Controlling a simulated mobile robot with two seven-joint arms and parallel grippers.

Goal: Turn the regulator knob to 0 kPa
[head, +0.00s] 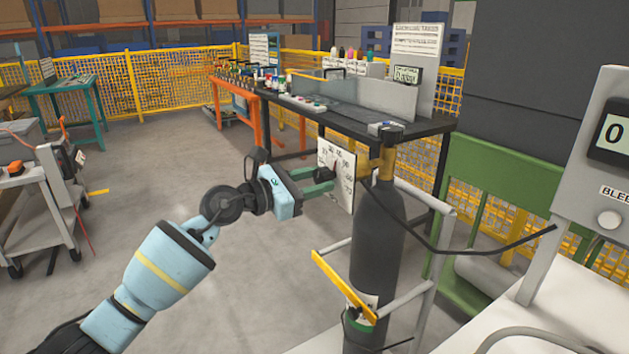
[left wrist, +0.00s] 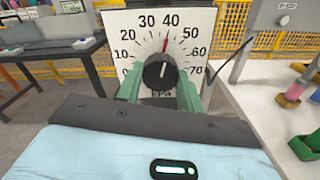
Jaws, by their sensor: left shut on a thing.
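The regulator's white dial plate (head: 347,190) faces my left gripper and stands by the neck of the dark gas cylinder (head: 376,240). In the left wrist view the dial (left wrist: 115,30) has marks up to 70, and a red needle points close to 40. The black regulator knob (left wrist: 160,71) sits at the dial's centre, its white mark pointing nearly straight up. My left gripper (head: 322,181) has its green fingers on both sides of the knob, shut on it; in the head view the knob is hard to make out. My right gripper is in neither view.
A grey panel (head: 590,180) at the right shows 0 above a bleed button (head: 609,219). A black hose (head: 470,247) runs from the cylinder towards it. A yellow-barred rail (head: 342,284) stands before the cylinder.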

